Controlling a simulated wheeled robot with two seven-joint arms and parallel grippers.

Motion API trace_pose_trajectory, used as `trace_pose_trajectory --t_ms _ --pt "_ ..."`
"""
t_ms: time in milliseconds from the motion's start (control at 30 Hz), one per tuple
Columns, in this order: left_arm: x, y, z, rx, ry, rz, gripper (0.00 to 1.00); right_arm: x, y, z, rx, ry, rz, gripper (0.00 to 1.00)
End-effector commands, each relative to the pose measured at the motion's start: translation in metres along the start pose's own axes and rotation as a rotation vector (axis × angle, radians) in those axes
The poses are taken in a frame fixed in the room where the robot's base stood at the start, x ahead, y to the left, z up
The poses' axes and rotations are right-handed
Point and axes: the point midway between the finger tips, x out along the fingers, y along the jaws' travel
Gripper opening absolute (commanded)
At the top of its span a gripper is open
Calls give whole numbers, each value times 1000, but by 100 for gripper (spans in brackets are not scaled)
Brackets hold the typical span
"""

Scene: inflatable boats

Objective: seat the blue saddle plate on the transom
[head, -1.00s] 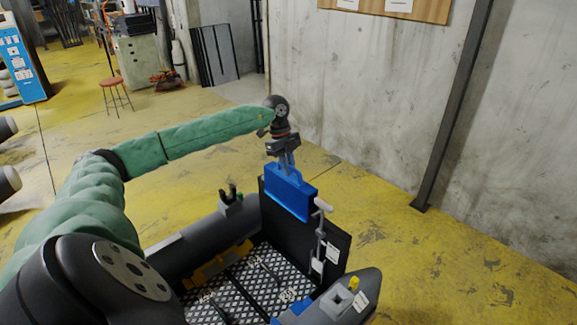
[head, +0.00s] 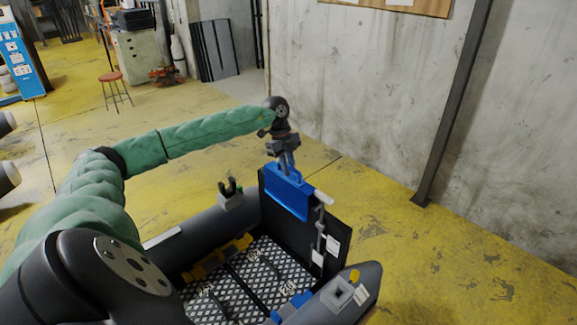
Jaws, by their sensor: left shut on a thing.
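The blue saddle plate (head: 288,196) is at the upper left part of the black transom (head: 335,240) of the grey inflatable boat. It lies over the transom's top edge and hangs down the near face. Whether it is fully down on the edge cannot be told from this angle. My left gripper (head: 286,167) is above the plate, pointing down and shut on its upper part. The far side of the plate and transom is hidden. My right gripper is not in view.
A white-ended clamp-like fitting (head: 322,197) stands on the transom just right of the plate. A dark forked holder (head: 230,193) sits on the left tube. The checkered boat floor (head: 250,285) holds small yellow and blue parts. A concrete wall (head: 370,110) stands behind.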

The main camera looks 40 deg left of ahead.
Motion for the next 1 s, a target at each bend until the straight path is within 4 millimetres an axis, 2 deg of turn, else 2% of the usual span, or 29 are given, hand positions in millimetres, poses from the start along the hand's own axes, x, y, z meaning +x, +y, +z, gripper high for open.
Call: trace_pose_trajectory --t_ms 600,1000 --pt "18 0 6 0 0 -2 0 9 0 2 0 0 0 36" --pt "18 0 6 0 0 -1 0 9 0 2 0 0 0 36"
